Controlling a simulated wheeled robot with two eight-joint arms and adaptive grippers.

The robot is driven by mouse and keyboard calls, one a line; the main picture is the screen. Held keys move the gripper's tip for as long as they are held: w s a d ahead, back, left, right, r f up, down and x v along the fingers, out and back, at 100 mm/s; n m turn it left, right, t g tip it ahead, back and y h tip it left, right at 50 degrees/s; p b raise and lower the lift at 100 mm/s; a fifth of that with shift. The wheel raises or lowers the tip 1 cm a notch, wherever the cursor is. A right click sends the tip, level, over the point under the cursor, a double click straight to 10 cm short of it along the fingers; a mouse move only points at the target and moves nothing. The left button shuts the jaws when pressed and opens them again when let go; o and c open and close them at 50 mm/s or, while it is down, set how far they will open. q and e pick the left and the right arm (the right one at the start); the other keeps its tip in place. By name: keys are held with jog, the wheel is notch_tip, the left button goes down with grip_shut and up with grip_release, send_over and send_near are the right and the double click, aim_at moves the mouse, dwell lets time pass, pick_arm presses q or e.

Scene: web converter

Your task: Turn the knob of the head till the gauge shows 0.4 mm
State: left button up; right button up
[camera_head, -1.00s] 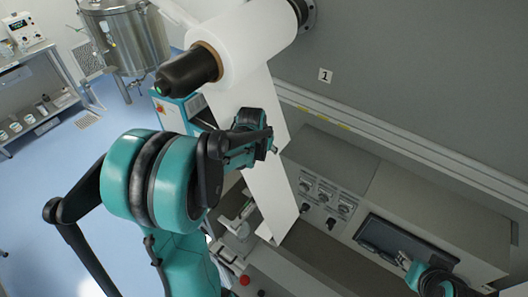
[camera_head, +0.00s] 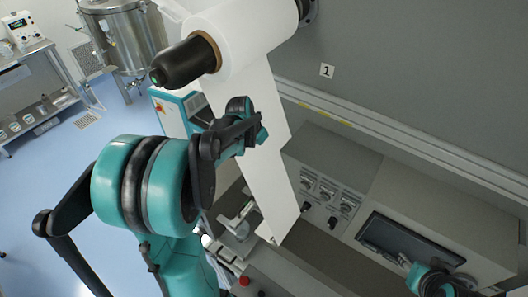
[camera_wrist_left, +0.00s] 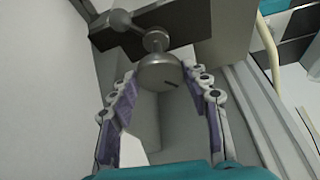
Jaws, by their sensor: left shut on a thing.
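In the left wrist view, a round grey metal knob (camera_wrist_left: 158,73) with a short dark mark sits between the purple-padded fingers of my left gripper (camera_wrist_left: 161,83), which is shut on it. A ball-ended metal lever (camera_wrist_left: 122,21) and a dark block (camera_wrist_left: 183,22) show behind the knob. In the head view, my left wrist (camera_head: 238,124) is beside the white web, and the knob cannot be made out there. I cannot make out a gauge or a reading in either view. My right gripper (camera_head: 390,254) is small and dark in front of the dark panel, and its jaws are unclear.
A large white roll (camera_head: 245,35) on a black shaft feeds a white web (camera_head: 268,150) downward near my left arm. A grey console (camera_head: 325,185) with switches and a dark screen panel (camera_head: 408,240) stands at the right. Blue floor lies open at the left.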

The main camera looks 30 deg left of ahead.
pick_arm(q)
jog(key=m+b, duration=0.1)
jog(key=m+h, duration=0.1)
jog(key=m, duration=0.1)
jog(key=shift+w+a+f+m+b, duration=0.1)
jog(key=shift+a+m+b, duration=0.1)
jog(key=shift+m+b, duration=0.15)
jog(key=shift+m+g+h+b, duration=0.7)
jog(key=shift+m+b, duration=0.05)
jog(key=shift+m, duration=1)
jog(key=o, duration=0.9)
